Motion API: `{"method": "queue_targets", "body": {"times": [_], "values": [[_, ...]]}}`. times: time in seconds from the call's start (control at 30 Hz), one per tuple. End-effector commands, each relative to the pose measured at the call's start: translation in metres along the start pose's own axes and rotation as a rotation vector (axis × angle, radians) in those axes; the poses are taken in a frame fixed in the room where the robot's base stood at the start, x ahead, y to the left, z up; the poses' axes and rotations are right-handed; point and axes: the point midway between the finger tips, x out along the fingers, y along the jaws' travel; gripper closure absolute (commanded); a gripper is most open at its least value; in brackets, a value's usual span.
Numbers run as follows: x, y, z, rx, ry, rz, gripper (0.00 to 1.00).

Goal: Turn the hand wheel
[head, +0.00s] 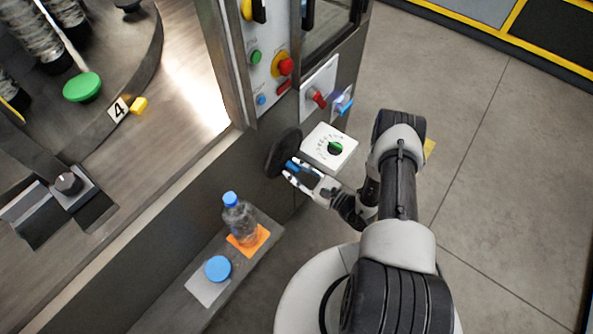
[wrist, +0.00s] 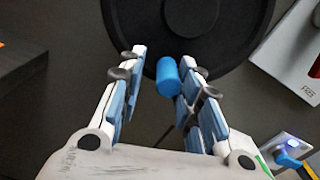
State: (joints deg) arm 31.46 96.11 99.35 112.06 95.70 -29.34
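The hand wheel (head: 281,152) is a dark round disc on the front of the machine, left of a white dial panel. It also fills the top of the wrist view (wrist: 220,25). Its blue handle (wrist: 168,77) sticks out from the wheel's lower part. It shows small and partly covered in the head view (head: 291,164). My gripper (wrist: 163,65) is open, with its fingertips on either side of the handle. The handle sits closer to the right finger; I cannot tell whether they touch.
The white panel with a green dial (head: 335,147) is right of the wheel. Above are a red switch (head: 318,98) and a blue-lit connector (head: 344,102). A bottle (head: 238,218) and a blue-lidded container (head: 217,268) stand on a ledge below left. Open floor lies to the right.

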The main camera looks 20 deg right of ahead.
Motion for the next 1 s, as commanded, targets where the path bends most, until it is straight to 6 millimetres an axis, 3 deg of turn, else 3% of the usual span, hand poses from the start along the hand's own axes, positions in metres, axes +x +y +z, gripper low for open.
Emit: {"method": "queue_targets", "body": {"times": [0.67, 0.77, 1.0], "values": [[-0.004, 0.001, 0.001, 0.002, -0.004, 0.003, 0.61], [-0.016, 0.000, 0.001, 0.004, -0.002, 0.000, 0.61], [-0.065, -0.001, 0.000, 0.004, -0.001, -0.004, 0.61]]}}
